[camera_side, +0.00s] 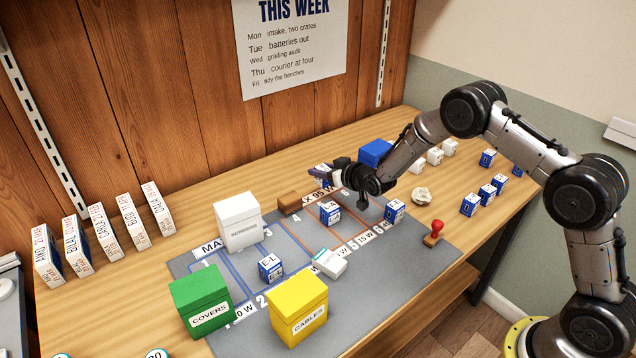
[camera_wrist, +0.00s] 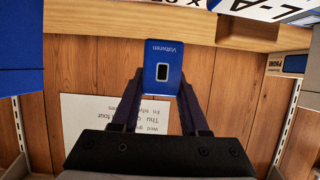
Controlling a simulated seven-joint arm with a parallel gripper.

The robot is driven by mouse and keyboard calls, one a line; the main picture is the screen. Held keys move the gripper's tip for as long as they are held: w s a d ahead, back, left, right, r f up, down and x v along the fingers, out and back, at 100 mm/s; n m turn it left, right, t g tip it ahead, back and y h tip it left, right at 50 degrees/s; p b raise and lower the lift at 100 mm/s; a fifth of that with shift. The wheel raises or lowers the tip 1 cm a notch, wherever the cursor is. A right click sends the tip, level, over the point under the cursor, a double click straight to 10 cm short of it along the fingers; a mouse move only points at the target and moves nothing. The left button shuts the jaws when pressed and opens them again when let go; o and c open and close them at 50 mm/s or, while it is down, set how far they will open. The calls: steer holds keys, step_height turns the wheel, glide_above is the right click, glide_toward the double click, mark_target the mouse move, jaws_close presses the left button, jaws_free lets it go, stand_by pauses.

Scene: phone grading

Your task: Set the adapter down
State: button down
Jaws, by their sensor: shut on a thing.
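My gripper (camera_side: 322,177) reaches left over the back of the grey mat (camera_side: 190,262). In the wrist view, my gripper (camera_wrist: 160,100) is shut on a blue adapter (camera_wrist: 162,68) marked "Voltwren", with a dark port in a pale frame facing the camera. The adapter is at the fingertips. In the side view it is small and hard to tell from the fingers, and I cannot tell its gap to the surface below. Blue-and-white adapter-like blocks stand on the mat: one at front left (camera_side: 270,269), one in the middle (camera_side: 330,212), one at right (camera_side: 394,211).
Green COVERS box (camera_side: 200,300), yellow CABLES box (camera_side: 298,308) and white box (camera_side: 239,222) stand on the mat. A brown block (camera_side: 289,205) and blue box (camera_side: 375,152) are near my gripper. A red stamp (camera_side: 436,230) and several small boxes lie right. Upright boxes line the left.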

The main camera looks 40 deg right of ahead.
steer(key=shift+w+f, duration=0.9)
steer(key=shift+f, duration=0.2)
steer(key=shift+w+f, duration=0.1)
steer(key=shift+f, duration=1.5)
steer(key=shift+f, duration=0.1)
steer(key=shift+c, duration=2.1)
jaws_free()
steer(key=shift+f, duration=0.1)
